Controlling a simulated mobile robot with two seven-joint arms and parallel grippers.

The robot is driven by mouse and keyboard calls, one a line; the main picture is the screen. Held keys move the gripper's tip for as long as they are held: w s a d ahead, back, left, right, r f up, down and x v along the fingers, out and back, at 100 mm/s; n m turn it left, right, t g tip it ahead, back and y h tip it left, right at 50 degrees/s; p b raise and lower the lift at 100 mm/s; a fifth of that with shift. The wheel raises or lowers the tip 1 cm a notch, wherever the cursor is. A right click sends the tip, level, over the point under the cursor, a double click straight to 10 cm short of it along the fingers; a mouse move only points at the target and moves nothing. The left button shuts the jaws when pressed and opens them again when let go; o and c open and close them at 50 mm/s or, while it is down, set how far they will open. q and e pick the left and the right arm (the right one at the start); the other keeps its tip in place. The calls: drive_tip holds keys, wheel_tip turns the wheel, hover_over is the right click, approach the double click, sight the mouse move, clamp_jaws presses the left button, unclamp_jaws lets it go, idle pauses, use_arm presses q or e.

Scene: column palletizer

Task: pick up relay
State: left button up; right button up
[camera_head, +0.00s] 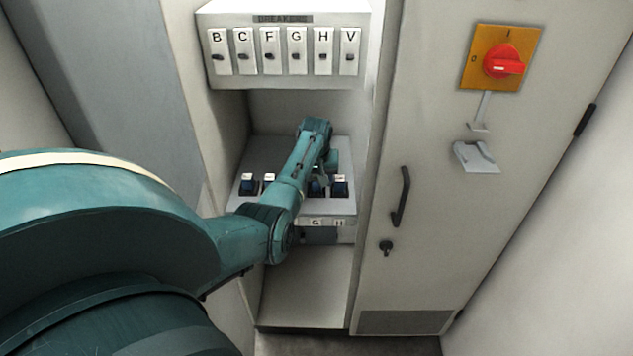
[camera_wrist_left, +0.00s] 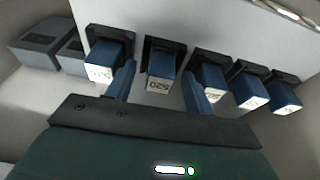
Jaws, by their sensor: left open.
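Several blue relays with white labels sit in black sockets on a light panel in the cabinet; in the head view one is at the left (camera_head: 248,187) and one at the right (camera_head: 340,187). My left gripper (camera_head: 328,172) is bent down over the panel, and the arm hides part of the row. In the left wrist view my left gripper (camera_wrist_left: 157,78) is open, with one blue finger on each side of a relay (camera_wrist_left: 161,72) whose label seems to read 520. I cannot tell whether the fingers touch it. My right gripper is out of view.
A breaker box (camera_head: 287,83) with lettered switches overhangs the relay shelf. The cabinet door (camera_head: 430,240) with its black handle (camera_head: 401,197) and a red rotary switch (camera_head: 503,62) stand to the right. Grey blocks (camera_wrist_left: 42,48) show at the left wrist view's left.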

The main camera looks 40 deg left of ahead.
use_arm(q)
drive_tip(key=shift+c, duration=0.4)
drive_tip(key=c, duration=1)
